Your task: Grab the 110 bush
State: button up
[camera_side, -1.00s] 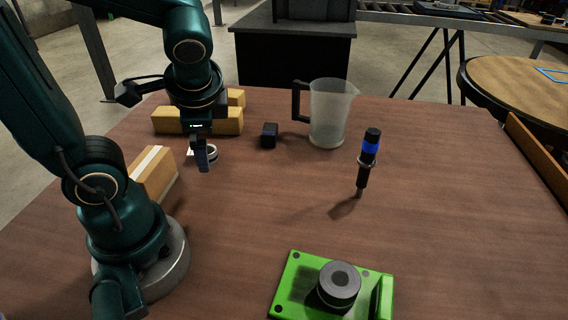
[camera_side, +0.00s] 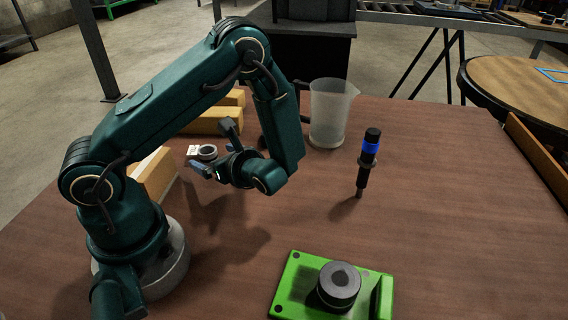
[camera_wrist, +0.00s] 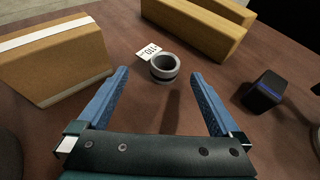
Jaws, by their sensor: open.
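The 110 bush is a short grey metal ring (camera_wrist: 164,67) standing on the table, hole upward, beside a white card (camera_wrist: 149,51) printed with 110. In the side view the ring (camera_side: 207,151) and card (camera_side: 192,152) sit behind my gripper. My gripper (camera_wrist: 160,76) is open and empty in the wrist view, its two blue fingers spread either side of the ring's line, with the ring just beyond the fingertips. In the side view my gripper (camera_side: 200,172) is tilted low, pointing left, near the ring.
A cardboard box (camera_wrist: 57,58) stands left of the ring, yellow blocks (camera_wrist: 195,27) behind, a dark cube (camera_wrist: 265,92) to the right. A clear jug (camera_side: 331,115), an upright blue-banded tool (camera_side: 368,160) and a green fixture (camera_side: 300,284) stand farther right. Table between is clear.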

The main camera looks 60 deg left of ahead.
aim_at(208, 164)
jog(key=shift+x, duration=2.5)
jog(key=shift+s, duration=0.1)
jog(key=c, duration=1.1)
jog(key=shift+c, duration=0.2)
jog(key=shift+r, duration=0.15)
